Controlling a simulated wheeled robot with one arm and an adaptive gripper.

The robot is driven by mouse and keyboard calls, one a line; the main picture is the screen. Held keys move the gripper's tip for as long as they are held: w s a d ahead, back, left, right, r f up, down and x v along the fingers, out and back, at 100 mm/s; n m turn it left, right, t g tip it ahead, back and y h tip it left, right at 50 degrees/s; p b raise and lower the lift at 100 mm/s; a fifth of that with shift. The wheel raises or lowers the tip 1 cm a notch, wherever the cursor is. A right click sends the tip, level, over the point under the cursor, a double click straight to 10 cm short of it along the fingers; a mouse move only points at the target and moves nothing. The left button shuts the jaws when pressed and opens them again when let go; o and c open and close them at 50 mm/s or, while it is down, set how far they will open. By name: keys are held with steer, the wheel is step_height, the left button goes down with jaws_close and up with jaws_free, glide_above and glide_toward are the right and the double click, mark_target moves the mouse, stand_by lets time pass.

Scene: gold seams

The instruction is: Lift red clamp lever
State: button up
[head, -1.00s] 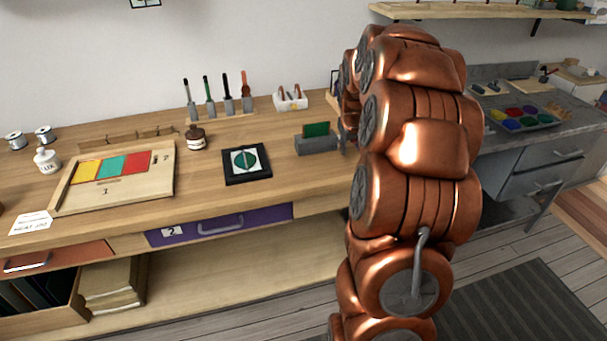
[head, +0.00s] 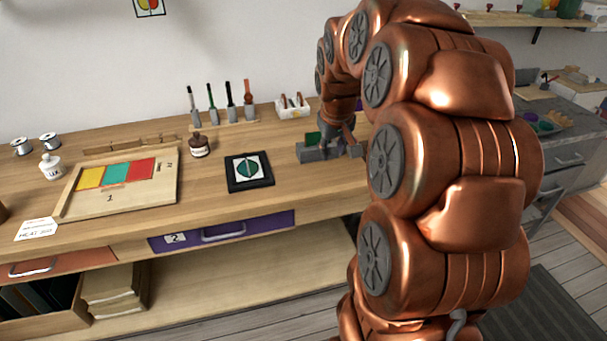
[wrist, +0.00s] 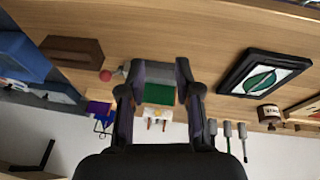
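A round red knob (wrist: 105,75), which looks like the end of the red clamp lever, shows in the wrist view just left of my left finger. It sits beside a grey clamp block (wrist: 124,71). The clamp (head: 312,153) also shows in the head view near the bench's front right, with a green plate (wrist: 158,94) standing in it. My gripper (wrist: 160,70) is open, its two fingers apart with the green plate seen between them. In the head view my gripper (head: 338,146) is low at the clamp's right side. The lever cannot be made out there.
A black framed tile with a green emblem (head: 249,171) lies left of the clamp. A white tool holder (head: 292,107) stands behind it, and upright tools (head: 229,104) stand further left. A brown block (wrist: 72,50) shows left of the knob in the wrist view.

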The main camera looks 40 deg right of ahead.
steer(key=s+a+r+p, duration=0.1)
steer(key=s+a+p, duration=0.1)
steer(key=s+a, duration=0.2)
steer(key=s+a+r+n+g+y+p, duration=0.1)
steer(key=s+a, duration=0.2)
steer(key=a, duration=0.7)
steer(key=shift+s+r+p, duration=0.25)
steer(key=shift+s+p, duration=0.1)
steer(key=shift+s, duration=0.05)
steer(key=shift+a, duration=0.1)
